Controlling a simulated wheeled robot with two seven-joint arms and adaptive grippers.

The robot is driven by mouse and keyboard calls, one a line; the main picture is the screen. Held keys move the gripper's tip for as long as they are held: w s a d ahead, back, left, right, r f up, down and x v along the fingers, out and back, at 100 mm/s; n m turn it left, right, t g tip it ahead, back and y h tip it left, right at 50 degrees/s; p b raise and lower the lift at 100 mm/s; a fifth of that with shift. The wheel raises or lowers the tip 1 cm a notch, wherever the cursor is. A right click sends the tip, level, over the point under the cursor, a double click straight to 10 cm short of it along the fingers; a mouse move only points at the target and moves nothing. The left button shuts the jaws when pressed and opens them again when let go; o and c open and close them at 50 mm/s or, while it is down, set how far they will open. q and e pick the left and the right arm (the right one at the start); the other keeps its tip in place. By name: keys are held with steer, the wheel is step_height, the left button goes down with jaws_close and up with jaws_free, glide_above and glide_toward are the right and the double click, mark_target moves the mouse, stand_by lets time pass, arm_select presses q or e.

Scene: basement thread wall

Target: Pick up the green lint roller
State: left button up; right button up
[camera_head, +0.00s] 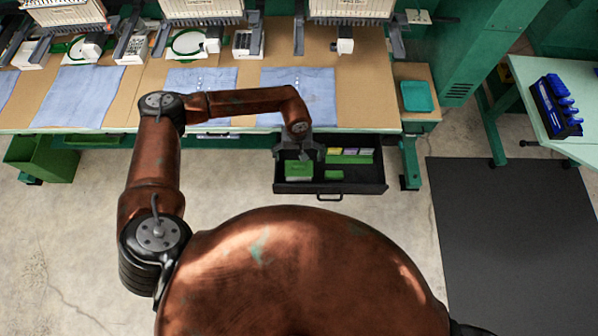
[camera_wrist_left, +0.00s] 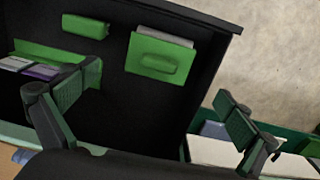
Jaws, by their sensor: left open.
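My left gripper (camera_head: 299,152) hangs over the left part of an open black drawer (camera_head: 325,188). It is open and empty, its two fingers spread apart in the left wrist view (camera_wrist_left: 155,98). A green box-like item (camera_head: 298,170) lies in the drawer below it. I cannot tell which green piece is the lint roller. My right gripper is not in view.
A green tray (camera_wrist_left: 60,63) with small white and purple packs sits at the drawer's back. The workbench (camera_head: 350,90) above holds blue cloths (camera_head: 300,88) and sewing machines. A green bin (camera_head: 42,158) stands at left; a side table (camera_head: 560,75) is at right.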

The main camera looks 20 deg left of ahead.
mark_target(299, 166)
arm_select(q)
steer(key=shift+w+a+f, duration=0.15)
steer(key=shift+a+f, duration=0.2)
steer(key=shift+a, duration=0.05)
steer(key=shift+f, duration=0.9)
steer(key=f, duration=0.3)
steer(key=d+f, duration=0.1)
steer(key=shift+s+f, duration=0.15)
steer(key=shift+s, duration=0.1)
steer(key=shift+f, duration=0.45)
steer(key=shift+c, duration=0.6)
